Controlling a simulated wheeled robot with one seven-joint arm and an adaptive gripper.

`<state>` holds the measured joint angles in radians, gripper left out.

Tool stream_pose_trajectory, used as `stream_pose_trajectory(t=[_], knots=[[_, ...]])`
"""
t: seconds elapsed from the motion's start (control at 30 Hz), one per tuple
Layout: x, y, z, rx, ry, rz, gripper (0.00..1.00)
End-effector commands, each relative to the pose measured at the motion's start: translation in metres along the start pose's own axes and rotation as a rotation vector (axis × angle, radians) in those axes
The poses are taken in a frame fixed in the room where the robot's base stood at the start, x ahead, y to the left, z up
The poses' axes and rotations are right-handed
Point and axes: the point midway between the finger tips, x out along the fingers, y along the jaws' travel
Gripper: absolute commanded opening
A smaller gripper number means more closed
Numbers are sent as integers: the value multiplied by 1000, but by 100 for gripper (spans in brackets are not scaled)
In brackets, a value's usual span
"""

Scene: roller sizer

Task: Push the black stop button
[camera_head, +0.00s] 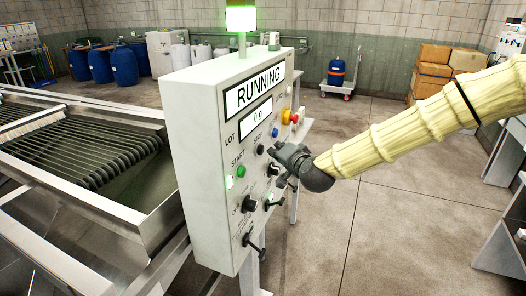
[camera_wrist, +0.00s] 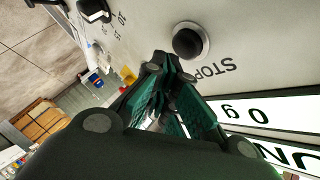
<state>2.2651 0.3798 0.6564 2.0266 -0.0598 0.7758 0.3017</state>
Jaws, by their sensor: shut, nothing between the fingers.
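The black stop button (camera_head: 260,149) is a small round knob on the white control panel (camera_head: 200,128), right of the green start button (camera_head: 240,171). In the wrist view the stop button (camera_wrist: 188,41) shows large in a pale ring, with the word STOP beside it. My gripper (camera_head: 286,163) is in front of the panel, just right of the stop button in the head view. In the wrist view my gripper's fingertips (camera_wrist: 163,75) are together and empty, just below and left of the button in the picture. I cannot tell how far the tips are from the panel.
The panel display (camera_head: 255,90) reads RUNNING and the lamp (camera_head: 240,18) above glows green. Black selector knobs (camera_head: 249,203) and levers (camera_head: 254,241) stick out below the buttons. The roller machine (camera_head: 75,150) stands left.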

Motion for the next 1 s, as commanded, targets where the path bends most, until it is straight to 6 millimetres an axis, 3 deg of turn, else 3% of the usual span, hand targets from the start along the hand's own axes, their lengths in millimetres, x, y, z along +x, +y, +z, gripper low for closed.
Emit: stream_pose_trajectory(t=[1.0], knots=[[7,-5,5,0,0,0,0]])
